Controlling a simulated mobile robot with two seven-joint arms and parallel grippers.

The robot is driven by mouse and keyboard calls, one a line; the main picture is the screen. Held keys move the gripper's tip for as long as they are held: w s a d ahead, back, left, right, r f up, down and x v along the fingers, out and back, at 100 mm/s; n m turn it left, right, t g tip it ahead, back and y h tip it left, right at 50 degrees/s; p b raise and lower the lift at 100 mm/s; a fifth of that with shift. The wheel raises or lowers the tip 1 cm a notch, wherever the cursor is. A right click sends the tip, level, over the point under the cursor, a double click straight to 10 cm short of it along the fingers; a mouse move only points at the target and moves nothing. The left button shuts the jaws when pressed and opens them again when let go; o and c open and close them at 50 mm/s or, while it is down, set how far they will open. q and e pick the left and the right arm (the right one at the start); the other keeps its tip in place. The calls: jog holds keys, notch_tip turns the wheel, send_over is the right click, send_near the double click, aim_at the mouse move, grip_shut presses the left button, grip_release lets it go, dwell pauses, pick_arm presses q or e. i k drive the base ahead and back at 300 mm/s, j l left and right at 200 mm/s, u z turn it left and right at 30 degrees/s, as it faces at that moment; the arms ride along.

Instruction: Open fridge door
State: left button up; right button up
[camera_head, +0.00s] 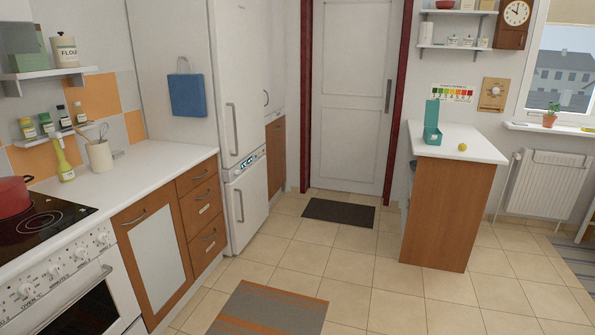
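The white fridge (235,85) stands left of centre, past the end of the counter. It has a tall upper door with a long vertical grey handle (232,128). A shorter lower door (246,205) has its own vertical handle (239,205). A small control panel with a display sits between the two doors. Both doors look shut. Neither of my grippers shows in the head view.
A counter (140,170) with drawers and a stove (40,240) runs along the left. A wooden island (450,210) stands on the right. A striped rug (270,310) and a dark mat (338,213) lie on the tiles. The floor before the fridge is clear.

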aim_at(236, 25)
jog(key=i, duration=3.95)
jog(key=u, duration=0.3)
